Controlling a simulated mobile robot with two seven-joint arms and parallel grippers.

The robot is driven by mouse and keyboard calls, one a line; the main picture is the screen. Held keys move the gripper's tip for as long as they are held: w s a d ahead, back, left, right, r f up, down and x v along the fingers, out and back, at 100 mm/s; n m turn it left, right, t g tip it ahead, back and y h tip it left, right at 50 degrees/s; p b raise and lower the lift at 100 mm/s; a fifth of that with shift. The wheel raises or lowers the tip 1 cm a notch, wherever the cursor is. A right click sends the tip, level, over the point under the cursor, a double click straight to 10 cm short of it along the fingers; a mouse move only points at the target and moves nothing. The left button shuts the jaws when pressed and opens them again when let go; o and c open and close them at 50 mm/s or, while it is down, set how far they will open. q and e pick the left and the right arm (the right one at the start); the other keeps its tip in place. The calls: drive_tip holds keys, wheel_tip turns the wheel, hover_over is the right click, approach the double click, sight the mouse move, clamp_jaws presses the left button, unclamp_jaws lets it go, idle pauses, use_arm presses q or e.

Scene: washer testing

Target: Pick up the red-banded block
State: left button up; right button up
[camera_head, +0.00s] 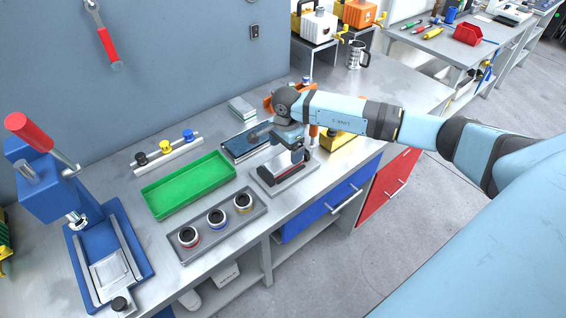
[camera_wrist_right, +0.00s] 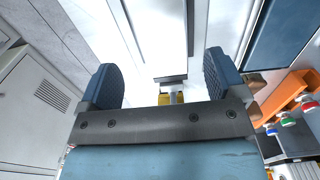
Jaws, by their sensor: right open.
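A short round piece with a red band (camera_head: 188,236) sits at the near left end of a grey tray (camera_head: 214,248). A blue-banded piece (camera_head: 217,217) and a yellow-banded piece (camera_head: 243,202) stand in a row with it. My right gripper (camera_head: 284,174) points down over a light grey plate (camera_head: 262,184), right of the tray and apart from the red-banded piece. A dark, reddish shape shows at its fingers; I cannot tell what it is. In the right wrist view my right gripper (camera_wrist_right: 163,82) has its two fingers wide apart. My left gripper is out of view.
A green tray (camera_head: 187,186) lies behind the grey one. A blue press with a red handle (camera_head: 30,132) stands at the left. A strip with several knobs (camera_head: 165,151) lies near the wall. An orange rack (camera_wrist_right: 284,97) shows in the wrist view.

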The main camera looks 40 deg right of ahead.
sight(284, 160)
drive_tip(key=f, duration=0.2)
drive_tip(key=f+p, duration=0.1)
drive_tip(key=f, duration=0.2)
drive_tip(key=shift+w+a+f, duration=0.2)
drive_tip(key=shift+a+f, duration=0.1)
drive_tip(key=shift+f, duration=0.05)
drive_tip(key=shift+r, duration=0.1)
drive_tip(key=c, duration=1.4)
